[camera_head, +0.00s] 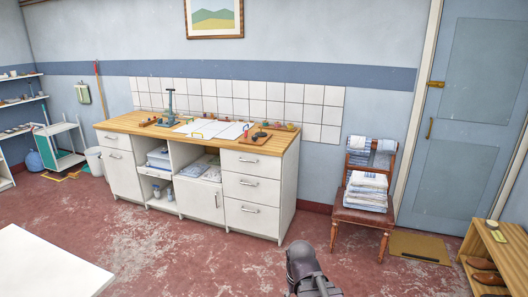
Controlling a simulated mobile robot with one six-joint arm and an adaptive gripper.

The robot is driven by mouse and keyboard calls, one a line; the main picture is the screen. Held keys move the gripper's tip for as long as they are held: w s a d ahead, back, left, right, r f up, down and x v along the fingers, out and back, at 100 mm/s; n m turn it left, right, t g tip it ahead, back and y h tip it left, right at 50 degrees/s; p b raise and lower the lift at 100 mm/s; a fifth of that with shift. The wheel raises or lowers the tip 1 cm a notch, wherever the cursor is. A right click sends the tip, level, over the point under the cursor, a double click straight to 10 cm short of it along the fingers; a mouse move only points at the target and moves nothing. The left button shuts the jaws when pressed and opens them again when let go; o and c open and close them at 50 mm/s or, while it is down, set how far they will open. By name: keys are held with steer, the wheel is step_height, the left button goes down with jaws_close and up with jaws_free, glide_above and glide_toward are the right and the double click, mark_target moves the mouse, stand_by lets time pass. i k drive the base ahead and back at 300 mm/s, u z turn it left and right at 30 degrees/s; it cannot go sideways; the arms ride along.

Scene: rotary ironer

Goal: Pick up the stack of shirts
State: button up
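A neat stack of folded white and blue cloth (366,191) lies on the seat of a brown wooden chair (362,217) at the right, by the wall. It looks like the stack of shirts, but I cannot make out collars or buttons. More white and blue cloths (358,151) hang over the chair's back. The dark end of my arm with my gripper (315,287) shows at the bottom edge, on the near side of the chair and well apart from it. Its fingertips are not clear, so I cannot tell whether it is open.
A white cabinet with a wooden worktop (262,147) stands along the wall, with papers and tools on top and folded cloth on its open shelves. A white table corner (45,265) is at the lower left. A shoe rack (490,250) is at the right. The red floor between is clear.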

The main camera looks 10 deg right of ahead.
mark_target(365, 190)
steer(key=i, duration=1.75)
steer(key=z, duration=0.5)
steer(key=i, duration=0.8)
steer(key=z, duration=0.6)
steer(key=i, duration=1.1)
steer(key=z, duration=0.4)
